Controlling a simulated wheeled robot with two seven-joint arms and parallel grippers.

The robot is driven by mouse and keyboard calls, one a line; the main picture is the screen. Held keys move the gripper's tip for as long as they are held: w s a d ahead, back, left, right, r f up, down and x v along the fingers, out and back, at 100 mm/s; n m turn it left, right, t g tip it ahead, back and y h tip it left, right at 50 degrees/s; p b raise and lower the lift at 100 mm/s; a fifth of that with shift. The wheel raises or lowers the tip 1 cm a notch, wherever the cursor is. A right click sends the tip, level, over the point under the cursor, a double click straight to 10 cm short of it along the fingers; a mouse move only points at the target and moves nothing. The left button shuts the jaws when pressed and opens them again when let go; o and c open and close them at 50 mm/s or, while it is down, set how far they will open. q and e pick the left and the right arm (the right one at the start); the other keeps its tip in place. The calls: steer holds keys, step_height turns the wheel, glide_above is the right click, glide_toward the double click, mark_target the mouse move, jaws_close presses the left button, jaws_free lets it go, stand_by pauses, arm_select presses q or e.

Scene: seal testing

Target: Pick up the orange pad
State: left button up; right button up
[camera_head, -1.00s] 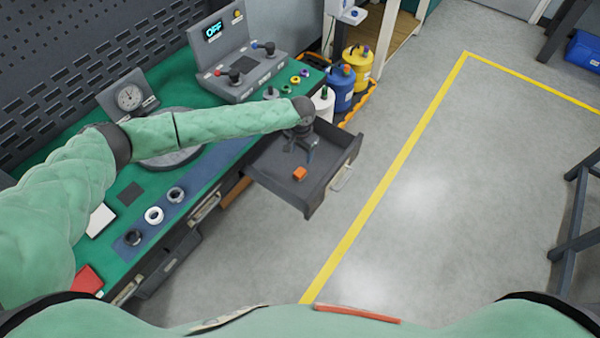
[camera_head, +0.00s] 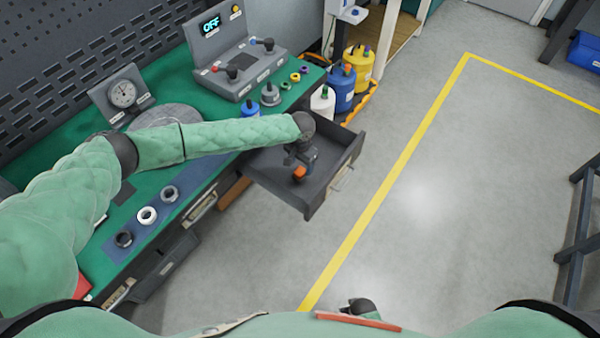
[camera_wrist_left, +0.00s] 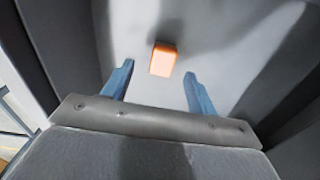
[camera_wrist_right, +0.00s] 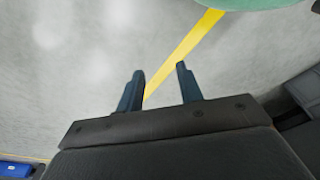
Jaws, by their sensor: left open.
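The orange pad (camera_head: 299,174) is a small block lying in the open grey drawer (camera_head: 324,202). In the left wrist view the pad (camera_wrist_left: 163,60) shows between and slightly beyond my left fingertips, apart from both. My left gripper (camera_head: 306,164) is inside the drawer, pointing down over the pad; it is open with blue fingers spread and nothing held. My right gripper (camera_wrist_right: 160,70) is open and empty, with bare floor and a yellow line between its fingers.
Drawer walls surround my left gripper closely. The green workbench (camera_head: 88,170) at left holds a gauge (camera_head: 123,95), a control box (camera_head: 236,62) and several rings. Blue (camera_head: 341,88) and yellow bottles (camera_head: 358,66) stand behind the drawer.

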mark_target(300, 171)
arm_select(q)
steer(key=f+p, duration=0.1)
steer(key=f, duration=0.1)
steer(key=f+p, duration=0.1)
steer(key=f, duration=0.1)
steer(key=shift+w+a, duration=0.1)
steer(key=shift+w, duration=0.1)
steer(key=shift+f, duration=0.5)
steer(key=c, duration=1.1)
arm_select(e)
steer(key=f, duration=0.1)
steer(key=s+d+f, duration=0.1)
steer(key=f, duration=0.1)
steer(key=s+d+f, duration=0.1)
steer(key=f, duration=0.1)
steer(key=shift+s+d, duration=0.1)
